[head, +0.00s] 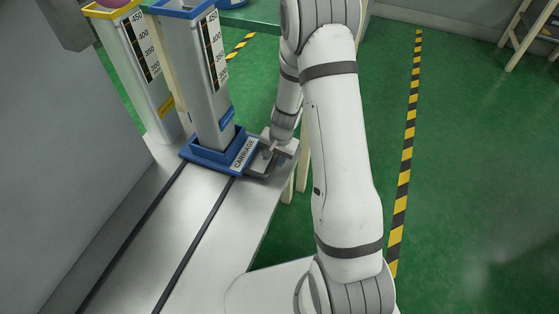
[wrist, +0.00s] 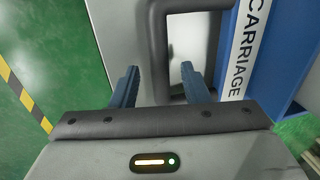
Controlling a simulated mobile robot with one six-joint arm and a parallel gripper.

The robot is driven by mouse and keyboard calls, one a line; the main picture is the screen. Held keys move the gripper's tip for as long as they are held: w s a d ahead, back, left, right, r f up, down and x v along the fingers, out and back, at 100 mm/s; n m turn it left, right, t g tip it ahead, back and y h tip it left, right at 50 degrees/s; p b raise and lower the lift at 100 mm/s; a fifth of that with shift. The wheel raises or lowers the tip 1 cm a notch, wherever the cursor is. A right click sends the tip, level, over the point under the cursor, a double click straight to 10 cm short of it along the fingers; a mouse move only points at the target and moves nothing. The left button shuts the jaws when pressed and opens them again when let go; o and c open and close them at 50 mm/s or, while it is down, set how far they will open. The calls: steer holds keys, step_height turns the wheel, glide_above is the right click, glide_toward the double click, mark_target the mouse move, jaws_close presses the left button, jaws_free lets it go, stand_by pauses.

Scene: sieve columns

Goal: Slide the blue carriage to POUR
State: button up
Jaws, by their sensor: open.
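The blue carriage (head: 202,158) sits on the bench rails and carries a tall light column (head: 190,75) with a blue rim and a printed scale. Its white CARRIAGE label (head: 244,153) also shows in the wrist view (wrist: 248,45). A dark loop handle (wrist: 157,45) sticks out from the label side. My gripper (wrist: 158,66) is open at the handle, one finger on each side of its outer bar. The right finger reaches into the loop. I cannot tell whether the fingers touch it. In the head view my gripper (head: 272,152) is partly hidden by my arm. No POUR mark is visible.
A second column (head: 138,70) with a yellow rim stands left of the carriage, with a pink round thing (head: 112,3) at its top. Two dark rails (head: 195,240) run along the clear metal bench (head: 150,245) toward the front. Green floor (head: 470,150) lies open right.

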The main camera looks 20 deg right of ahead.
steer(key=shift+f, duration=0.4)
steer(key=shift+c, duration=0.4)
jaws_close()
